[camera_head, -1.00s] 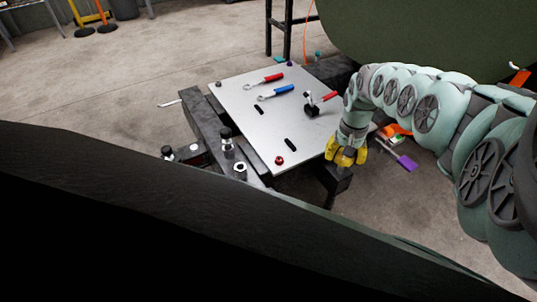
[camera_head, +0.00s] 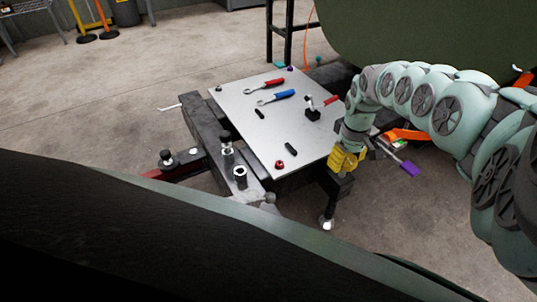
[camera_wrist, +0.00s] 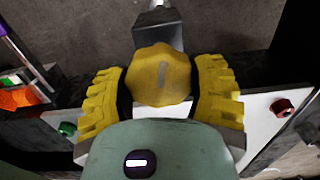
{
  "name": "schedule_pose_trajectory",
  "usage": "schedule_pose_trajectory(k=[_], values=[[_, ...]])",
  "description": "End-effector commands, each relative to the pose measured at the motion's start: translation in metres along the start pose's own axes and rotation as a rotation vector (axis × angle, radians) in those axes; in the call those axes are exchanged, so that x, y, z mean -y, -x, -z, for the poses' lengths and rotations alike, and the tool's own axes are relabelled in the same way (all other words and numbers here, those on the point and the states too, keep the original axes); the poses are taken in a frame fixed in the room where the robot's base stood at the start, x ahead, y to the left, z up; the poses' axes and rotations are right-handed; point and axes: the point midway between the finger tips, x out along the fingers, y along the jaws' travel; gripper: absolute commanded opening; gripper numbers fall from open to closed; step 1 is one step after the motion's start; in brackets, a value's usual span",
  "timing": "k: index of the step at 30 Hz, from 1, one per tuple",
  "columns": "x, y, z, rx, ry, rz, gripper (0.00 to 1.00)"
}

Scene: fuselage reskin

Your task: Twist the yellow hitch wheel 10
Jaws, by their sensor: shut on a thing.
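The yellow hitch wheel (camera_wrist: 160,75) is a round, lobed knob with a pale mark on its face, in the middle of the wrist view. My gripper (camera_wrist: 162,88) has yellow ridged fingers, one on each side of the wheel, and is shut on it. In the head view my gripper (camera_head: 347,160) is at the right front corner of the metal plate, where the fingers hide the wheel. A grey square bar (camera_wrist: 158,30) extends beyond the wheel in the wrist view.
The metal plate (camera_head: 262,128) carries a red wrench (camera_head: 264,86), a blue wrench (camera_head: 276,97) and a red-handled tool (camera_head: 314,112). A red knob (camera_head: 279,165) sits at its front edge. An orange item (camera_head: 405,135) and a purple-handled tool (camera_head: 409,168) lie right of my gripper. Open floor is at left.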

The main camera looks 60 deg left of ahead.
Motion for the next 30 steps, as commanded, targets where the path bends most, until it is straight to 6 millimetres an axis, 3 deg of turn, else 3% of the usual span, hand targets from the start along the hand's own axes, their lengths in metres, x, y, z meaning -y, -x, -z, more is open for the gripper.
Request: schedule_pose_trajectory(k=[20, 21, 30], values=[[-0.0003, 0.0006, 0.0005, -0.003, 0.026, 0.000, 0.23], [-0.0004, 0.0007, 0.0006, -0.003, 0.025, 0.000, 0.65], [-0.0001, 0.0004, 0.0002, -0.001, 0.026, 0.000, 0.93]])
